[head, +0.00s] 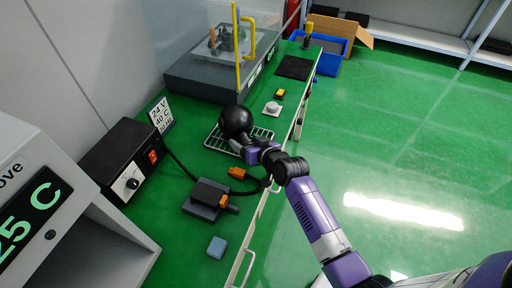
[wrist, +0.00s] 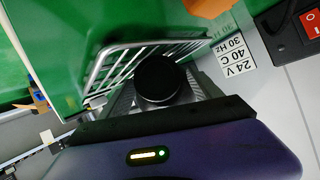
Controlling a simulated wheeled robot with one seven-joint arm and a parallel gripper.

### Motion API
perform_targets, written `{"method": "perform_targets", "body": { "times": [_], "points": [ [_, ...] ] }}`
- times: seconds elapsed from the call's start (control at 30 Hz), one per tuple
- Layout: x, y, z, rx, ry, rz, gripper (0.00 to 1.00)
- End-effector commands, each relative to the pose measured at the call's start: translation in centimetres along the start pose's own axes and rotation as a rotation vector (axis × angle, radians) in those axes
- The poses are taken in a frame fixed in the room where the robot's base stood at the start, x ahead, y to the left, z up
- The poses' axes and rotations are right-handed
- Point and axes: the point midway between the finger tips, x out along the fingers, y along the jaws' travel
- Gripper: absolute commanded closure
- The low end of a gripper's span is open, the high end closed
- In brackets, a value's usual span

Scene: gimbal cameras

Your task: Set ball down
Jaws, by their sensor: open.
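The black ball (head: 236,121) sits at the wire rack (head: 211,139) on the green bench in the head view. In the wrist view the ball (wrist: 158,80) appears between the grey fingers of my gripper, with the rack's bars (wrist: 120,62) behind it. My gripper (head: 248,146) is open, close against the near side of the ball. Its fingertips are partly hidden by the ball, and I cannot tell whether they touch it. The ball's contact with the rack is also hidden.
A black power box (head: 126,158) with a red switch and a label sign (head: 160,114) stand left of the rack. A dark device with an orange part (head: 208,199) and a blue block (head: 216,247) lie nearer. A grey round knob (head: 271,108) is beyond.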

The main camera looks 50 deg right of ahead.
Motion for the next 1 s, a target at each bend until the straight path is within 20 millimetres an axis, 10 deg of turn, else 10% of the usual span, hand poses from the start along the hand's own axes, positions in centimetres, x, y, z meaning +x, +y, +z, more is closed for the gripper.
{"method": "perform_targets", "body": {
  "times": [0.5,1.0],
  "points": [
    [-9.3,0.0,0.1,0.000,0.001,-0.001,0.27],
    [-12.3,-0.6,1.5,-0.020,-0.001,-0.002,0.27]
  ]
}}
